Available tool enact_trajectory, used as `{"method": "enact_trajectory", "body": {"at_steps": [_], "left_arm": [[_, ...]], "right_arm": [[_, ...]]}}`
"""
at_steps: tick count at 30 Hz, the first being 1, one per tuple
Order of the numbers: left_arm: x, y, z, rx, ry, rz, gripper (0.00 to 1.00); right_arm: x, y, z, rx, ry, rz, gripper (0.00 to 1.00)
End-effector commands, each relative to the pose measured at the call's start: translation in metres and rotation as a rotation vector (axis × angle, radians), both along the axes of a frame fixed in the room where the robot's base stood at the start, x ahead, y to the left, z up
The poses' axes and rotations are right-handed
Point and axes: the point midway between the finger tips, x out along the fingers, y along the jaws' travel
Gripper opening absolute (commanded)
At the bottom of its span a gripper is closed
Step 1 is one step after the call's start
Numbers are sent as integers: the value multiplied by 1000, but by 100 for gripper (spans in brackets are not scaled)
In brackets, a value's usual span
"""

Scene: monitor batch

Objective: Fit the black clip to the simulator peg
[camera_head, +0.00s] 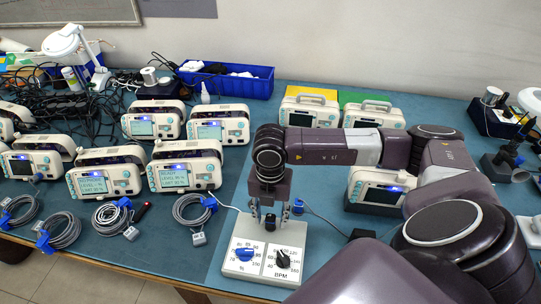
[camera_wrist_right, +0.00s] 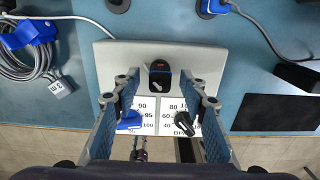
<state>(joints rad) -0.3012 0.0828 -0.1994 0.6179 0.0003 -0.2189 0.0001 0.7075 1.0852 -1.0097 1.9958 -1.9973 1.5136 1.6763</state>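The simulator (camera_head: 232,266) is a pale box at the front edge of the table, with a blue dial (camera_head: 245,254) and a black dial (camera_head: 282,259). My right gripper (camera_head: 270,219) points down over its rear part. In the right wrist view, the fingers of this gripper (camera_wrist_right: 163,97) are apart. My left gripper is out of view.
Several monitors (camera_head: 105,181) stand left and behind, with coiled grey cables (camera_head: 62,230) in front of them. A blue bin (camera_head: 226,82) is at the back. A blue plug (camera_wrist_right: 212,8) with a cable and a black block (camera_wrist_right: 298,77) lie right of the simulator.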

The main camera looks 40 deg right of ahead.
Motion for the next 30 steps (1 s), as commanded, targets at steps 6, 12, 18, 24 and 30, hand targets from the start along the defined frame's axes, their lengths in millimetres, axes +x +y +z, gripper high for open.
{"method": "enact_trajectory", "body": {"at_steps": [6,12,18,24,30], "left_arm": [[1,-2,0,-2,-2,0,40],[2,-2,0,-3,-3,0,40],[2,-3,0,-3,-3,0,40],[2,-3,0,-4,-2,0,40],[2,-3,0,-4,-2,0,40]], "right_arm": [[2,0,41,0,-6,0,39],[2,0,82,0,-6,0,39],[1,0,108,0,-4,1,39],[0,-1,114,-1,-1,0,39],[0,0,113,-1,-1,1,39]]}}
